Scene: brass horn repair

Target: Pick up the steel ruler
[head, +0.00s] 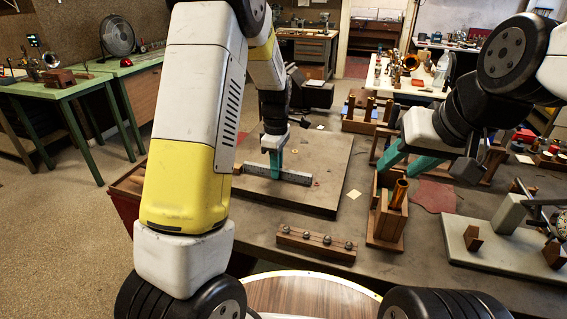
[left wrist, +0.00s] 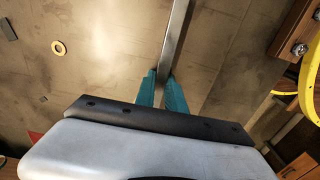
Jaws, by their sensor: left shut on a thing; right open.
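The steel ruler (head: 278,174) is a narrow grey strip over the flat grey board on the bench. In the left wrist view the ruler (left wrist: 177,38) runs from the top edge down between my fingers. My left gripper (head: 274,168) has teal fingers and is shut on the ruler; its fingers also show in the left wrist view (left wrist: 161,90). I cannot tell whether the ruler touches the board. My right gripper (head: 398,158) is open and empty, above the wooden block holder at the right.
The grey board (head: 318,150) lies on the bench. A wooden strip with several round knobs (head: 316,242) lies in front of it. A wooden holder with a copper tube (head: 398,194) stands to the right. A brass ring (left wrist: 58,48) lies on the board.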

